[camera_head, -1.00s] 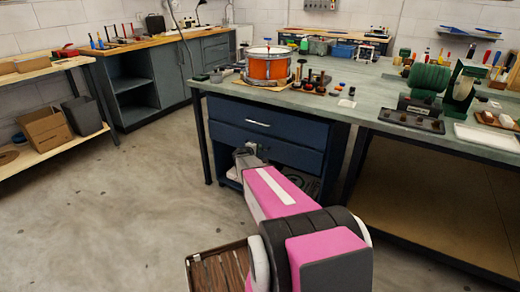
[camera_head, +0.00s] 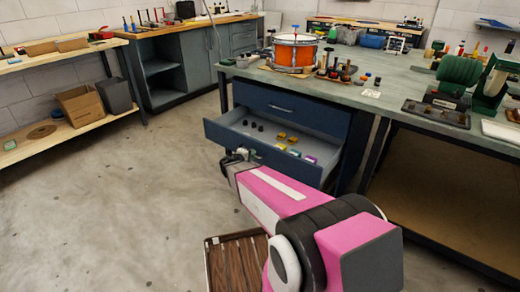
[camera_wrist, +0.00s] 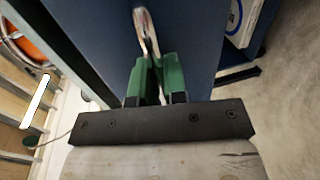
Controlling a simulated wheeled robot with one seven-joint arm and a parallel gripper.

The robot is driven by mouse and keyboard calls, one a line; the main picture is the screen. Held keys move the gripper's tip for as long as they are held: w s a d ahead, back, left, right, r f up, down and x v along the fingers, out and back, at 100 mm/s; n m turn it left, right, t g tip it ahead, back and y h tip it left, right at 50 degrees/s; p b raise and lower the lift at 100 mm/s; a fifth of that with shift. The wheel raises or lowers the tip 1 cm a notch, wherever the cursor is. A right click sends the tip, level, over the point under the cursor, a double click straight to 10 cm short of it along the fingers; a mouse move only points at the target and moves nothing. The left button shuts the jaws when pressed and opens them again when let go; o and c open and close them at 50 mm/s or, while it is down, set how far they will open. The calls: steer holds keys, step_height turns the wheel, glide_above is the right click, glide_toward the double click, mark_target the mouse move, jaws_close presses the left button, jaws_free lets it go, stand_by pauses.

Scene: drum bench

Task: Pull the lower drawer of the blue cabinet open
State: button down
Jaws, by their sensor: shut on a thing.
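The blue cabinet (camera_head: 345,138) stands under the green-topped bench. Its lower drawer (camera_head: 219,133) is pulled well out, and several small dark, yellow and coloured items lie inside it. The upper drawer (camera_head: 269,106) is shut. My gripper (camera_head: 240,155) is at the front of the lower drawer in the head view, partly hidden by my arm. In the wrist view my gripper's green fingers (camera_wrist: 155,75) are closed on the metal handle (camera_wrist: 146,30) of the blue drawer front (camera_wrist: 92,30).
An orange drum (camera_head: 294,53) and several tools stand on the bench top (camera_head: 400,88) above the cabinet. A wooden slatted tray (camera_head: 236,262) is low beside my arm. The floor (camera_head: 130,200) left of the drawer is clear.

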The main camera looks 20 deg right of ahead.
steer(key=shift+f+v, duration=0.25)
steer(key=shift+v, duration=0.95)
steer(key=shift+f+v, duration=0.25)
steer(key=shift+v, duration=1)
steer(key=c, duration=1.2)
jaws_free()
steer(key=shift+s+a, duration=0.1)
steer(key=shift+a, duration=0.05)
steer(key=v, duration=1)
steer(key=shift+s+a, duration=0.15)
steer(key=shift+a, duration=0.1)
